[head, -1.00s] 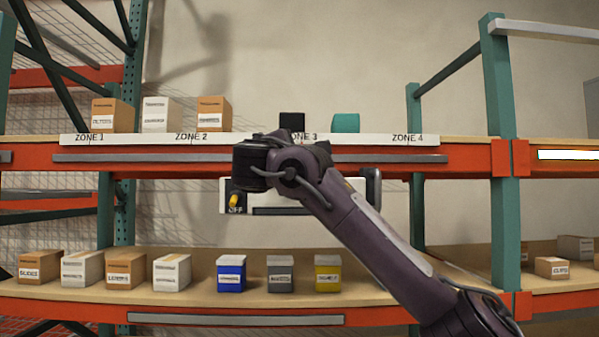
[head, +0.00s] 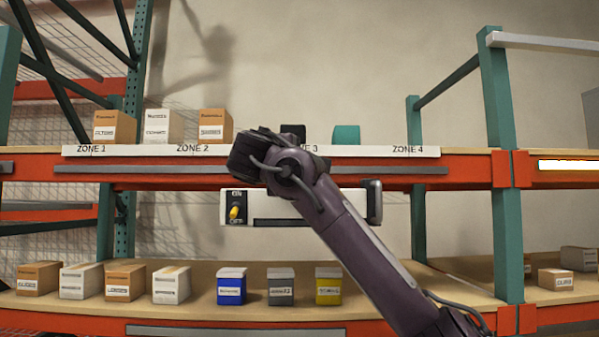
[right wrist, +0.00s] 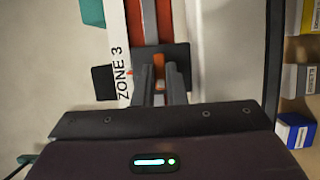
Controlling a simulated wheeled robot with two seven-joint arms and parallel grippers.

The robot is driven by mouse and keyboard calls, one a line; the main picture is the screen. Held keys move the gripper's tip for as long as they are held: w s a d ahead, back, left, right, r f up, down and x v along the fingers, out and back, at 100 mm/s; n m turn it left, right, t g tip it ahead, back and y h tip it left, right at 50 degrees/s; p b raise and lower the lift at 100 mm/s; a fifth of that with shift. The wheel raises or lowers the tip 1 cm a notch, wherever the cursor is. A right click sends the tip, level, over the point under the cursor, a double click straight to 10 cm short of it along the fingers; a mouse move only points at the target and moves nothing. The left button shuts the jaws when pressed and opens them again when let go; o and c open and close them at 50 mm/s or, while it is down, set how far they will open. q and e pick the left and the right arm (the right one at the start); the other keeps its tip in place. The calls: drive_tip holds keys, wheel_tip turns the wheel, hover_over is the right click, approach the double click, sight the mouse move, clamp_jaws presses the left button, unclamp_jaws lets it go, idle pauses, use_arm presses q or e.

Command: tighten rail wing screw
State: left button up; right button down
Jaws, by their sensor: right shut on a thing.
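My right arm (head: 345,230) reaches up to the upper shelf beam (head: 470,168) near the ZONE 3 label. In the head view its wrist hides the fingers. In the right wrist view my right gripper (right wrist: 161,82) is shut at a dark plate (right wrist: 178,55) lying across the beam's grey rail (right wrist: 150,15). The wing screw cannot be made out clearly; the fingers cover the spot where they close, with a bit of orange between them. The grey rail also shows in the head view (head: 120,170). My left gripper is not in view.
A white console (head: 290,207) with a yellow switch (head: 236,213) marked ON and OFF hangs under the beam, partly behind my arm. Boxes (head: 160,125) stand on the upper shelf. Blue (head: 231,288), grey (head: 280,288) and yellow (head: 328,288) bins stand below.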

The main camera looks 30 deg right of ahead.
drive_tip(key=shift+f, duration=0.15)
drive_tip(key=c, duration=1.7)
unclamp_jaws()
drive_tip(key=shift+a, duration=0.1)
drive_tip(key=shift+c, duration=0.2)
drive_tip(key=b+v, duration=0.4)
drive_tip(key=v, duration=0.3)
drive_tip(key=shift+s+a, duration=0.2)
drive_tip(key=shift+a, duration=0.05)
drive_tip(key=shift+a, duration=0.1)
